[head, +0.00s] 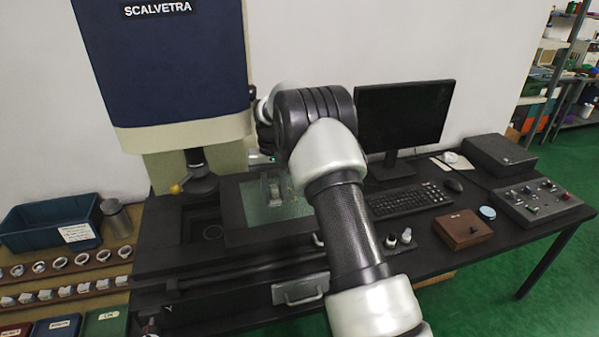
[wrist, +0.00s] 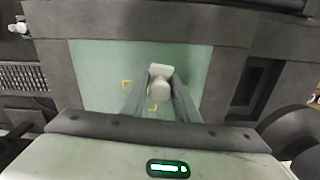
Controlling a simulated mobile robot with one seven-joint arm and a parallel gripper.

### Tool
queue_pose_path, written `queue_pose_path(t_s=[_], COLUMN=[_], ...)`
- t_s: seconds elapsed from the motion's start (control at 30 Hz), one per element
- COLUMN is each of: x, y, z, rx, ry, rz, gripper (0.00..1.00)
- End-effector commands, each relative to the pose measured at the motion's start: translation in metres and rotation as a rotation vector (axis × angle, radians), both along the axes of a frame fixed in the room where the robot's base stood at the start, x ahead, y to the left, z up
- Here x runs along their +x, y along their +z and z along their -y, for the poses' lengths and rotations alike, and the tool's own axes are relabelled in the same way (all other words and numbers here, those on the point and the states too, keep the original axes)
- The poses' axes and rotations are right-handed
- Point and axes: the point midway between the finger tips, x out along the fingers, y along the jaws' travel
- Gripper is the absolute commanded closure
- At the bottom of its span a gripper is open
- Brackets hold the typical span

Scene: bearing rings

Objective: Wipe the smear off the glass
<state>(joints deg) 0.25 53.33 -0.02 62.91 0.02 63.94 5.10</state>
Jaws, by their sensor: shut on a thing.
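The glass (head: 257,214) is a pale green pane set in the dark stage of the measuring machine. In the wrist view the glass (wrist: 98,62) fills the middle, with yellow corner marks on it. My gripper (wrist: 160,88) is shut on a small whitish wad (wrist: 159,82), perhaps a wipe, over the right half of the glass. I cannot tell whether the wad touches the glass. In the head view my gripper (head: 273,190) is over the glass, partly hidden by my arm. I cannot make out the smear in either view.
The machine's blue head (head: 165,60) stands to the left of my arm. A monitor (head: 403,115), keyboard (head: 408,199), brown box (head: 462,229) and control panel (head: 540,200) are on the right. A blue bin (head: 40,225) and rows of rings are at left.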

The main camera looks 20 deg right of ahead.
Motion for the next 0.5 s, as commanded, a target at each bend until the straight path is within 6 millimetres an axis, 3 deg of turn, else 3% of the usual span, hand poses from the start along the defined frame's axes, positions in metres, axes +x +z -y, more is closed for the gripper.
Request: queue_pose_path(t_s=[0.03, 0.5], x=[0.000, -0.008], y=[0.009, 0.048], z=[0.000, 0.001], rx=[0.000, 0.000], ry=[0.000, 0.000], rz=[0.003, 0.003], gripper=[0.97, 0.97])
